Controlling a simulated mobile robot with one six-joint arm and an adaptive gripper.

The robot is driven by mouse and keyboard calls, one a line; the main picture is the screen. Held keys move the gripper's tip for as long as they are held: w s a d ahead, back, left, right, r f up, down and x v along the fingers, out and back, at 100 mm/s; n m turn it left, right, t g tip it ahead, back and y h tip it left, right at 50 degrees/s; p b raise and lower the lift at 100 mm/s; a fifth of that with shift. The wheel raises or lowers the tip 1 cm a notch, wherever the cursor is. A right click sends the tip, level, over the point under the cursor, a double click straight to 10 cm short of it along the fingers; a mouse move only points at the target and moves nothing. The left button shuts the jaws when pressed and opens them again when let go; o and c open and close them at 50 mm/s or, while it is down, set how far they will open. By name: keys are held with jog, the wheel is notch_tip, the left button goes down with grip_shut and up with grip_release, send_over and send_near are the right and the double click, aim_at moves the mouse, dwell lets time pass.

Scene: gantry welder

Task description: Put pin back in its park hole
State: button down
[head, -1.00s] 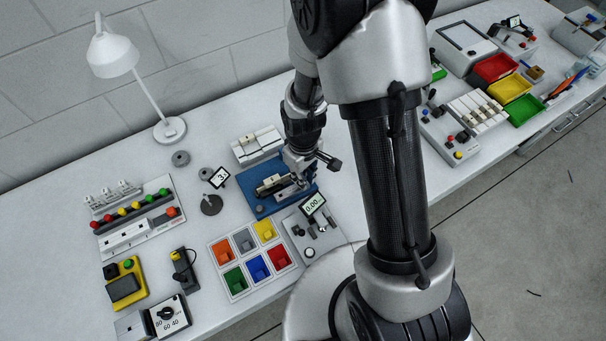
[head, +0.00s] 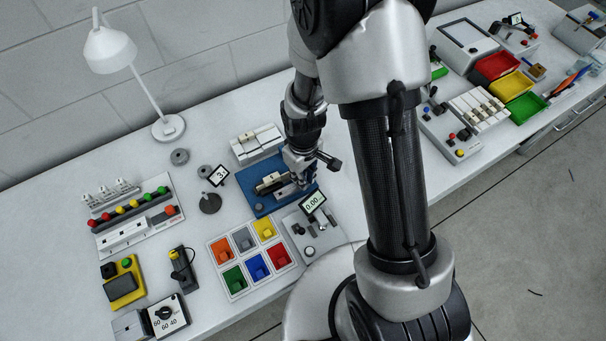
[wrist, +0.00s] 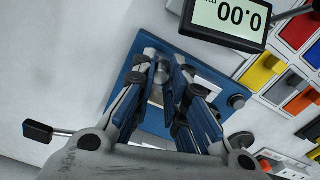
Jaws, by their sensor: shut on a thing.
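The blue fixture plate (head: 256,207) lies on the bench, with a grey metal block and a small brown part (head: 270,177) on it. My gripper (head: 302,178) is low over the right part of this plate. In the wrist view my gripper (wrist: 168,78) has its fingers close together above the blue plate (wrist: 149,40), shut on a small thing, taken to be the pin. The fingers mostly hide the pin, so its tilt and its contact with the plate cannot be told. The park hole cannot be made out. A round grey knob (wrist: 237,101) stands at the plate's edge.
A display reading 0.00 (head: 313,203) stands close to the plate's right side. A tray of coloured bins (head: 226,284) is in front. A white-topped block (head: 257,146) stands behind. A lamp (head: 168,128) and grey discs are at left.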

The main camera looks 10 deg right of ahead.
jog(key=c, duration=1.5)
grip_release()
jog(key=shift+r, duration=0.1)
notch_tip(320, 180, up, 12)
jog(key=shift+f, duration=0.1)
